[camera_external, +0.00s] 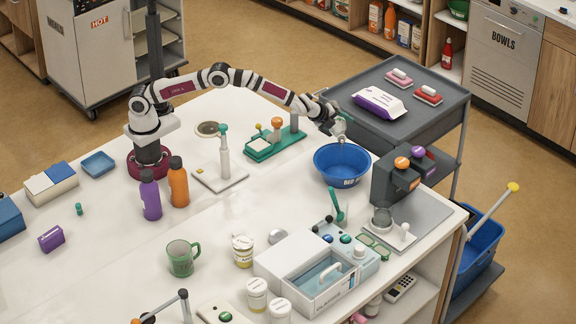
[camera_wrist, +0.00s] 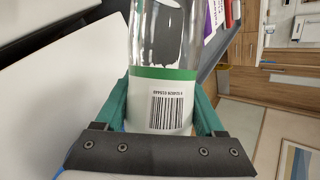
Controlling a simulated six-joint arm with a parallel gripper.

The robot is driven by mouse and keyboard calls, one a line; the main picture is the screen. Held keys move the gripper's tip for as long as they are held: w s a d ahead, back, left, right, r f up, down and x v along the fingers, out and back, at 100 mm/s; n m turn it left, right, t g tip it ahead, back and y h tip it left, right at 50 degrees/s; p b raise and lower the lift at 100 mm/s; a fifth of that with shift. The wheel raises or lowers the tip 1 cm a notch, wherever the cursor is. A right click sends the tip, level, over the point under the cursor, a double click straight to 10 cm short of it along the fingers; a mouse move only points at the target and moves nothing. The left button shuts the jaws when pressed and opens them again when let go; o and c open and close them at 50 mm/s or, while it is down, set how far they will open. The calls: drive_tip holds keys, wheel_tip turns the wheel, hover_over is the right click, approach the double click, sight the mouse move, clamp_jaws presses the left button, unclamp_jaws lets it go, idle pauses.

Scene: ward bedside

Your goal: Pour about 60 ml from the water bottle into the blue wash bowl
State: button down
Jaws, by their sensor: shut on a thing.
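The blue wash bowl (camera_external: 342,167) stands on the white table near its far right edge. My gripper (camera_external: 335,121) is above the bowl's back rim. It is shut on the clear water bottle (camera_external: 340,130), which looks small and partly covered by the jaws there. In the wrist view, the bottle (camera_wrist: 165,100) shows a white label with a green band and a barcode, between the green fingers of my gripper (camera_wrist: 161,108). Its mouth is out of that view. I cannot tell its exact tilt, its water level or whether water is flowing.
A grey trolley (camera_external: 425,113) with a wipes pack (camera_external: 380,103) stands behind the bowl. A dark dispenser machine (camera_external: 394,180) is close at the bowl's right. A green rack (camera_external: 270,146) is to its left. The table in front of the bowl is partly clear.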

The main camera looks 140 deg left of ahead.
drive_tip(key=shift+s+a+f+n+t+h, duration=0.1)
drive_tip(key=shift+s+f+n+t+h, duration=0.1)
drive_tip(key=shift+f+n+t+h, duration=0.65)
drive_tip(key=shift+s+a+t, duration=0.15)
drive_tip(key=shift+s+t, duration=0.05)
drive_tip(key=shift+t, duration=0.15)
drive_tip(key=shift+w+d+f+t+h, duration=0.15)
drive_tip(key=shift+w+d+t+h, duration=0.05)
drive_tip(key=shift+w+t+h, duration=0.15)
idle(0.8)
